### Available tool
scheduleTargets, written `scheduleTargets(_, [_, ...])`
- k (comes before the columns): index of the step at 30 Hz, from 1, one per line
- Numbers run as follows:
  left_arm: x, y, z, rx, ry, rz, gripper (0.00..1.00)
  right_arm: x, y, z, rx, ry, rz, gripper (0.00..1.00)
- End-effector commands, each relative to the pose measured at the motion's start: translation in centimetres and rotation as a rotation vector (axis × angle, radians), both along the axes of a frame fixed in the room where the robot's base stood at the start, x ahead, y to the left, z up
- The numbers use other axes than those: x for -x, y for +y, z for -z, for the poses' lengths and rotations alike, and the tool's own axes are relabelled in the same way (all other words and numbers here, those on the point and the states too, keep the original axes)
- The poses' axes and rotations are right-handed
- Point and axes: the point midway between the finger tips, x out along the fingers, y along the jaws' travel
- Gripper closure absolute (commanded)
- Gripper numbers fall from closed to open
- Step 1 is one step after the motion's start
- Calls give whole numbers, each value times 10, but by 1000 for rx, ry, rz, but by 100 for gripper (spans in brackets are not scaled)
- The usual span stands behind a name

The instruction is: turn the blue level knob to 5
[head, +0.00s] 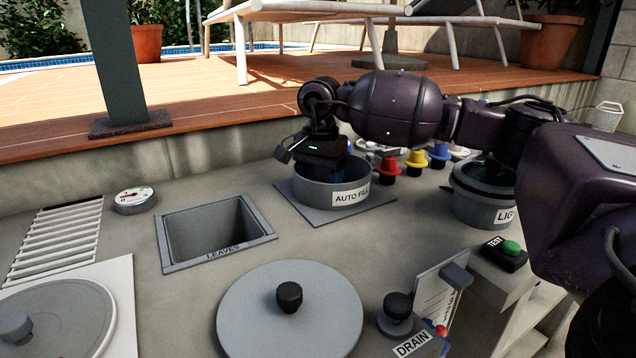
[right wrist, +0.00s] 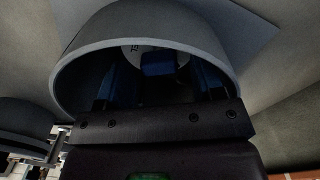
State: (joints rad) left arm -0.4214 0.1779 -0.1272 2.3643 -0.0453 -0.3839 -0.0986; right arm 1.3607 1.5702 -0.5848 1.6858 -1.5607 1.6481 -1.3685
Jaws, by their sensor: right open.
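The blue level knob (right wrist: 158,64) sits on a white dial (right wrist: 135,52) deep inside the round grey AUTO FILL cup. The knob and dial show only in the right wrist view; the dial's figures are mostly hidden and the setting cannot be read. The cup (head: 309,192) stands left of my right arm in the head view; its wall also shows in the right wrist view (right wrist: 80,65). My right gripper (head: 322,163) reaches down into the cup. Its open fingers (right wrist: 160,80) stand on either side of the knob, apart from it. My left gripper is not in view.
A second grey cup (head: 468,202) stands to the right under my right arm. Red (head: 388,166), yellow (head: 415,162) and blue (head: 438,155) valve caps are behind. The LEAVES opening (head: 215,232), a round lid (head: 250,315) and a black DRAIN knob (head: 397,306) are nearer.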

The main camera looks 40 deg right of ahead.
Motion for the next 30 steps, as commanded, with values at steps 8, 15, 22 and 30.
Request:
scheduleTargets(8, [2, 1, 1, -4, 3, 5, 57, 0, 0, 2, -1, -2, 0, 38])
scheduleTargets(15, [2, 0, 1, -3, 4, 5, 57, 0, 0, 2, 0, -1, 0, 64])
scheduleTargets(22, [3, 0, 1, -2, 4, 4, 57, 0, 0, 2, 0, -1, 1, 88])
scheduleTargets(30, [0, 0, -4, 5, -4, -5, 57, 0, 0, 1, 0, -2, 54, 88])
